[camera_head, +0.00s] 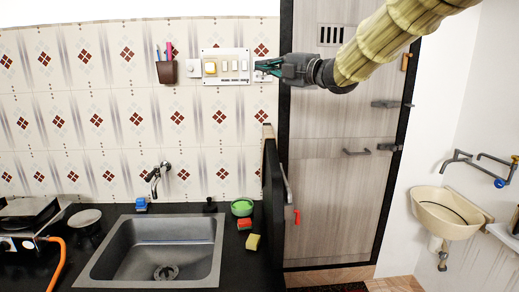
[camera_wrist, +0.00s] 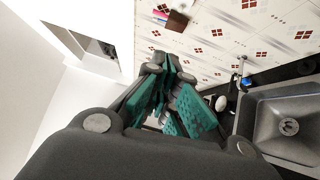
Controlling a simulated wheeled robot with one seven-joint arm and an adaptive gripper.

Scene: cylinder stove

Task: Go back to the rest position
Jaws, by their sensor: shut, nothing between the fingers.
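My gripper (camera_head: 266,66) is at the upper middle of the head view, at the end of my arm, which comes in from the top right. It is raised in front of the tiled wall, near the right end of a white switch panel (camera_head: 226,67). I cannot tell whether it touches the panel. In the wrist view, my gripper (camera_wrist: 160,118) shows its green finger pads close together. The fingers are shut and hold nothing.
Below are a black counter with a steel sink (camera_head: 155,250), a tap (camera_head: 156,178), a green bowl (camera_head: 242,207) and sponges (camera_head: 252,242). A stove (camera_head: 30,222) stands at the left. A wooden door (camera_head: 335,160) and a washbasin (camera_head: 448,215) are at the right. The air above the sink is clear.

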